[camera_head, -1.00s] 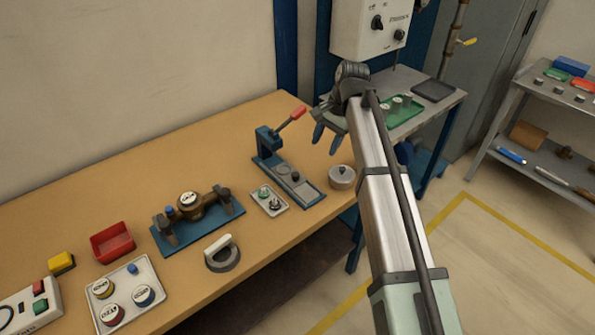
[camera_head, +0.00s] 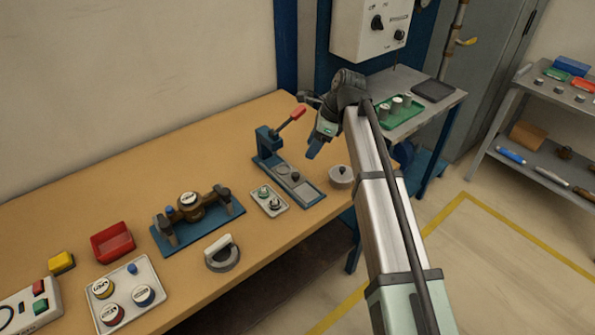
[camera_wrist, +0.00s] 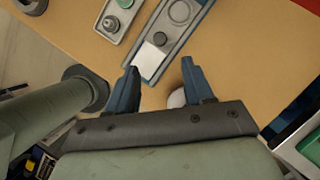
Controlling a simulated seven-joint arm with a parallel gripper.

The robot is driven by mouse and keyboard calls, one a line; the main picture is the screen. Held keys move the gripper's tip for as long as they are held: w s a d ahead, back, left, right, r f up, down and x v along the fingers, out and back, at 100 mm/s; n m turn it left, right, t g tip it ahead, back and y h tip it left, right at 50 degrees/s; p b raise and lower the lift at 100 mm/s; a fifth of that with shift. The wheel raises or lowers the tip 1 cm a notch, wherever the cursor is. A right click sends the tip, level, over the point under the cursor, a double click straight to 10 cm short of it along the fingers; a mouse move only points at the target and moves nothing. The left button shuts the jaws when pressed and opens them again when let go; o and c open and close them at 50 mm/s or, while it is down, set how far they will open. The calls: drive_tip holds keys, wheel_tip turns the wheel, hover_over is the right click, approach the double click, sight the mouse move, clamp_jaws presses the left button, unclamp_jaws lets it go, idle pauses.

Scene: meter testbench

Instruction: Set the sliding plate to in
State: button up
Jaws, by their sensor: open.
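The press (camera_head: 268,143) with a red-tipped lever stands on the bench on a long blue base. A grey sliding plate (camera_head: 289,177) with a round recess and a small knob lies along this base. In the wrist view the sliding plate (camera_wrist: 172,27) runs up and away, with a bright square patch near its closer end. My gripper (camera_head: 313,150) hangs to the right of the press, above the bench. In the wrist view my open, empty gripper (camera_wrist: 160,68) has its fingertips on either side of the base's near end, apart from the knob.
A small tray (camera_head: 269,200) with knobs lies left of the base. A blue fixture (camera_head: 198,226) and a handled tool (camera_head: 222,254) stand farther left.

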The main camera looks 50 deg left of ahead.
sight(296, 173)
drive_tip(key=x, duration=1.1)
drive_tip(key=shift+s+a+f, duration=0.1)
drive_tip(key=shift+s+f, duration=0.05)
drive_tip(key=shift+f, duration=0.2)
clamp_jaws()
